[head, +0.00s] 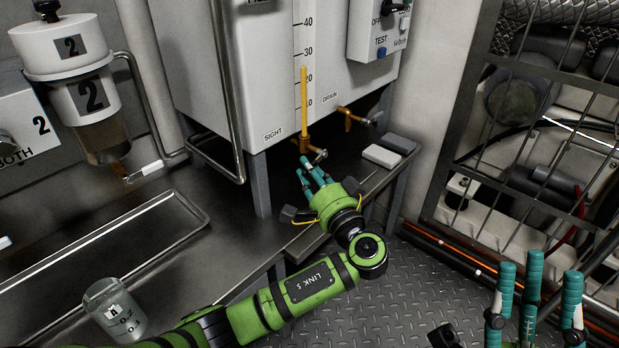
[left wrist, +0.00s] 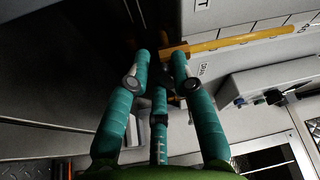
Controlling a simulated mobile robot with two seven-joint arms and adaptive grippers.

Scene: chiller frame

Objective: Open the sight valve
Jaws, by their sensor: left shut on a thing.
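The sight valve (head: 305,144) is a small brass valve under the yellow sight tube (head: 303,100), beside the SIGHT label on the white tank. Its handle (head: 320,156) sticks out low to the right, with a pale end. My left gripper (head: 307,166) is just below the valve, its teal fingers pointing up to it and shut on the handle. In the left wrist view, the fingers (left wrist: 160,75) close in beneath the brass valve body (left wrist: 174,51). They hide most of the handle there. My right gripper (head: 535,285) is at the lower right, fingers apart, open and empty.
The drain valve (head: 350,118) is close on the right, on the same tank. A white block (head: 381,156) lies on the bench. A metal pipe rail (head: 238,120) stands left of the valve. A clear measuring cup (head: 115,308) is at the lower left. A wire cage (head: 540,130) is at right.

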